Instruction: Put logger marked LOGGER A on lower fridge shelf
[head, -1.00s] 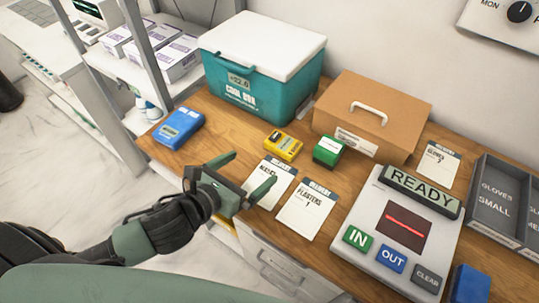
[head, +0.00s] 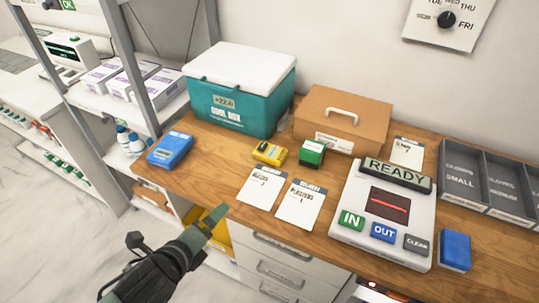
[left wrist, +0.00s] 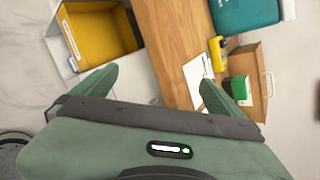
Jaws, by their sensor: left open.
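No LOGGER A marking is readable in these views. A small yellow device (head: 269,152) lies on the wooden counter and also shows in the left wrist view (left wrist: 219,54). A blue handheld device with a small screen (head: 170,149) lies at the counter's left end. I cannot tell which is the logger. No fridge shelf can be made out for certain. My left gripper (head: 216,222) is open and empty in front of the counter's front edge, apart from both devices; its spread fingers show in the left wrist view (left wrist: 155,90). My right gripper is not in view.
The counter (head: 222,154) holds a teal cool box (head: 235,110), cardboard box (head: 340,118), green block (head: 312,152), paper cards (head: 299,205), READY scanner (head: 350,215) and grey glove trays (head: 462,180). A yellow bin (head: 207,226) sits below. Metal-framed shelves (head: 150,112) stand left; open floor lies front left.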

